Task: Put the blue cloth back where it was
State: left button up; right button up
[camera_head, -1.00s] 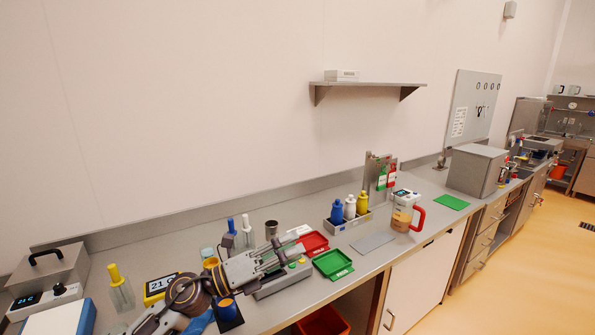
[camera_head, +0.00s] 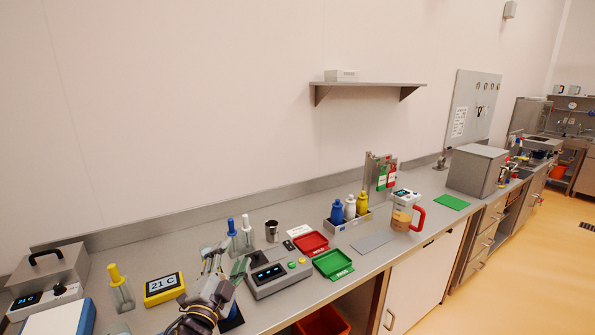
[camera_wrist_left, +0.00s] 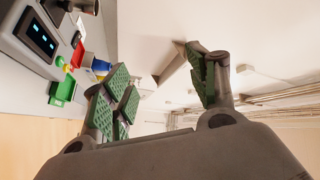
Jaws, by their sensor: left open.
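I cannot make out the blue cloth now; my left arm covers part of the near bench. My left gripper (camera_head: 226,266) is over the near bench, left of the grey control box (camera_head: 277,274). Its fingers are spread, with nothing between them. In the left wrist view the green-padded fingers (camera_wrist_left: 164,84) stand wide apart against wall and ceiling. A dark blue mat (camera_head: 232,319) shows partly beside my wrist. My right gripper is not in view.
A red tray (camera_head: 311,242) and a green tray (camera_head: 333,264) lie right of the control box. A yellow display unit (camera_head: 164,288), dropper bottles (camera_head: 248,233) and a metal cup (camera_head: 271,231) stand nearby. A grey mat (camera_head: 374,242) lies farther right.

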pick_arm(q)
jog(key=s+a+f+n+g+y, duration=0.2)
jog(key=s+a+f+n+g, duration=0.15)
jog(key=f, duration=0.45)
jog(key=s+a+f+n+g+y, duration=0.25)
jog(key=s+f+n+g, duration=0.2)
jog(key=f, duration=0.35)
jog(key=s+f+n+g+h, duration=0.15)
jog(key=s+f+g, duration=0.3)
jog(key=s, duration=0.45)
jog(key=s+f+n+g, duration=0.25)
jog(key=s+f, duration=0.35)
jog(key=s, duration=0.3)
notch_tip(320, 180, down, 33)
jog(key=s+m+g, duration=0.1)
jog(key=s+g, duration=0.1)
jog(key=s+a+f, duration=0.1)
jog(key=s+f, duration=0.9)
jog(key=s, duration=0.1)
jog(key=s+a+f+g, duration=0.1)
jog(key=s+a+f, duration=0.1)
jog(key=s+f, duration=0.8)
jog(key=shift+s+a, duration=0.25)
jog(key=shift+s, duration=0.55)
